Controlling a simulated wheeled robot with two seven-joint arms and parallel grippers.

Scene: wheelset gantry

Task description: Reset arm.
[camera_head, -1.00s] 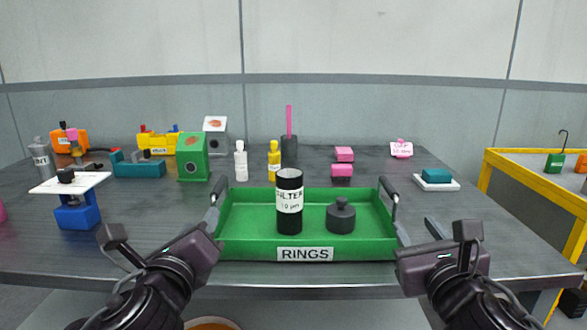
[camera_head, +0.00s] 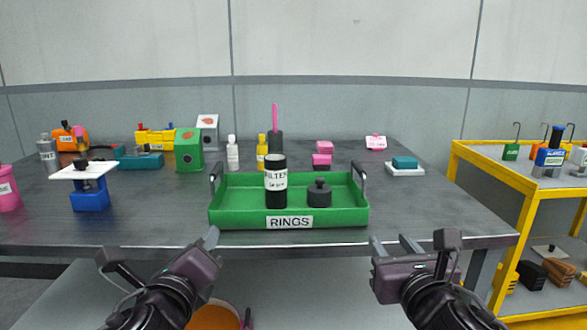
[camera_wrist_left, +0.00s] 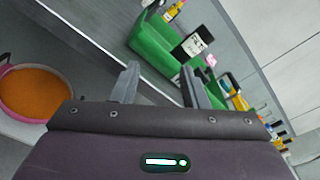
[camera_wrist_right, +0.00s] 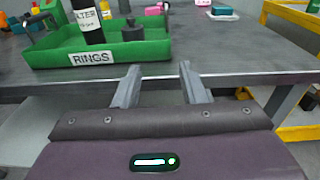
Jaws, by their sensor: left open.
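My left gripper (camera_head: 208,243) is open and empty, low in front of the table's front edge. In the left wrist view its two fingers (camera_wrist_left: 158,85) stand apart with nothing between them. My right gripper (camera_head: 394,246) is also open and empty, in front of the table edge to the right of the tray. Its spread fingers show in the right wrist view (camera_wrist_right: 158,85). The green RINGS tray (camera_head: 235,214) sits on the table between and beyond the grippers. It holds a black filter bottle (camera_head: 276,200) and a dark knobbed weight (camera_head: 319,195), both upright.
The dark table (camera_head: 430,210) carries bottles, small boxes and a blue stand (camera_head: 90,199) farther back and left. A yellow-framed cart (camera_head: 500,170) stands at the right. An orange-filled round container (camera_head: 212,316) is below, near my left arm.

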